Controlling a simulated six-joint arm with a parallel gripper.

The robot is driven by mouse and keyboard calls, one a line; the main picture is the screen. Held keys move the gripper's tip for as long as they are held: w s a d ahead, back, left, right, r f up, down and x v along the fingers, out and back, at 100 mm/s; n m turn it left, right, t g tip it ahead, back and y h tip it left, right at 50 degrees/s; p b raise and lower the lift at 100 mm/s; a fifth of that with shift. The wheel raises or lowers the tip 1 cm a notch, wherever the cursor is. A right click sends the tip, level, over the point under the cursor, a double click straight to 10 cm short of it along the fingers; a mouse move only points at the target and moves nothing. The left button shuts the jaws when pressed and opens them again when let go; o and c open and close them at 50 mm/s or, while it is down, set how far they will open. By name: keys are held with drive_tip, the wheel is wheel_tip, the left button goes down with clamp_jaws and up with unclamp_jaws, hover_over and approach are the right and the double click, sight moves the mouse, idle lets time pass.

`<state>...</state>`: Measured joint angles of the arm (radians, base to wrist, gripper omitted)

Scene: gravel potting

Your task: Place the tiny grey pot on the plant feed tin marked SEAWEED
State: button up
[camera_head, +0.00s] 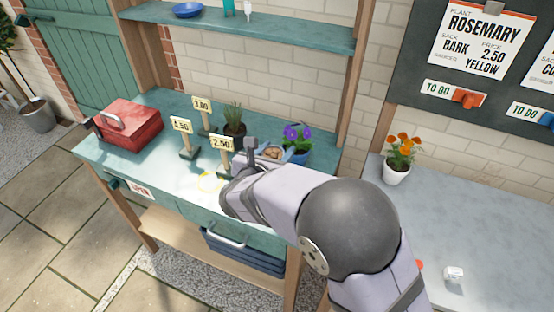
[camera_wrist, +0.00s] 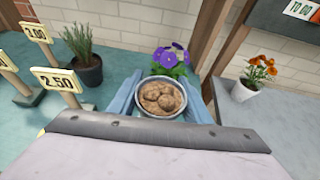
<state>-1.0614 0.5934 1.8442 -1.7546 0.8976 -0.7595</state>
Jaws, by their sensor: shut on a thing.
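A small round pot with a grey rim (camera_wrist: 149,81), full of brown lumps, sits between the two blue-grey fingers of my gripper (camera_wrist: 160,98) in the wrist view. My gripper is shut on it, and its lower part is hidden. In the head view my gripper (camera_head: 271,153) is over the right part of the green bench, and my arm covers much of the pot. I cannot make out a tin marked SEAWEED in either view.
A purple-flowered pot (camera_head: 298,150) stands just beyond my gripper. A dark potted herb (camera_head: 234,129) and several price signs (camera_head: 221,143) stand to the left. A red toolbox (camera_head: 131,125) is at far left. A marigold pot (camera_head: 397,174) stands on the grey counter (camera_head: 440,222).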

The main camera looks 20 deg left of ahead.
drive_tip(key=shift+f+p, duration=0.35)
drive_tip(key=shift+f, duration=1.45)
drive_tip(key=shift+f, duration=0.2)
drive_tip(key=o, duration=1.1)
drive_tip(key=shift+r, duration=0.1)
drive_tip(key=shift+r, duration=0.15)
drive_tip(key=a+b+v, duration=0.1)
drive_tip(key=b+v, duration=0.1)
drive_tip(key=v, duration=1)
drive_tip(key=shift+d, duration=0.45)
drive_tip(key=shift+d, duration=0.1)
